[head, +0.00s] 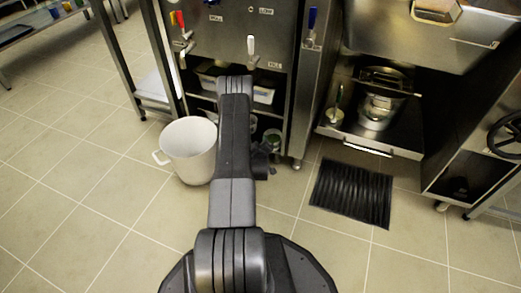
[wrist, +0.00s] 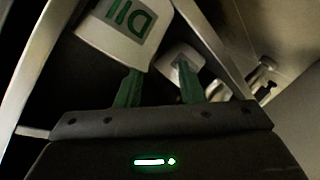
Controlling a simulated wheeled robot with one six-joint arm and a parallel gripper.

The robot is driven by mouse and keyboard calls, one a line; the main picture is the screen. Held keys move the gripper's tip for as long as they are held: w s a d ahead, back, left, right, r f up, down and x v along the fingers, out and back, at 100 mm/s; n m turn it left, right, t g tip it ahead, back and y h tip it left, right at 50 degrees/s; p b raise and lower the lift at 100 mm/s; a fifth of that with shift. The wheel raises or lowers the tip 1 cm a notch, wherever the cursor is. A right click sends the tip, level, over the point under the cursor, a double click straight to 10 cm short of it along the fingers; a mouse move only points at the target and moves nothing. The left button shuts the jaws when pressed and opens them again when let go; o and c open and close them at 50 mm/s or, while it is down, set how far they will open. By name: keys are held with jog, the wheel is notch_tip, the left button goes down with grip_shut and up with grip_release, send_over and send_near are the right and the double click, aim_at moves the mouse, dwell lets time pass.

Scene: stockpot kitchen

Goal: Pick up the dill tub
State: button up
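The dill tub (wrist: 112,33) is a white tub with green "Dill" lettering, upside down in the wrist view, at the upper left. My gripper (wrist: 158,77) has two green fingers spread apart with nothing visible between them. The left finger's tip is close to the tub's lower edge; I cannot tell whether they touch. A second pale tub or cup (wrist: 180,62) is near the right finger's tip. In the head view my arm hides the gripper, and I cannot make out the dill tub there.
Pale metal rails (wrist: 28,75) flank the tubs in the wrist view. In the head view a white bucket (head: 188,150) stands on the floor left of my arm. A black mat (head: 351,193) lies right, before an open bay holding a steel pot (head: 377,108). Left floor is clear.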

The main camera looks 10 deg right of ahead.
jog(key=p+v, duration=0.3)
jog(key=v, duration=0.9)
jog(key=shift+s+r+p, duration=0.15)
jog(key=shift+s+p, duration=0.05)
jog(key=shift+p, duration=0.2)
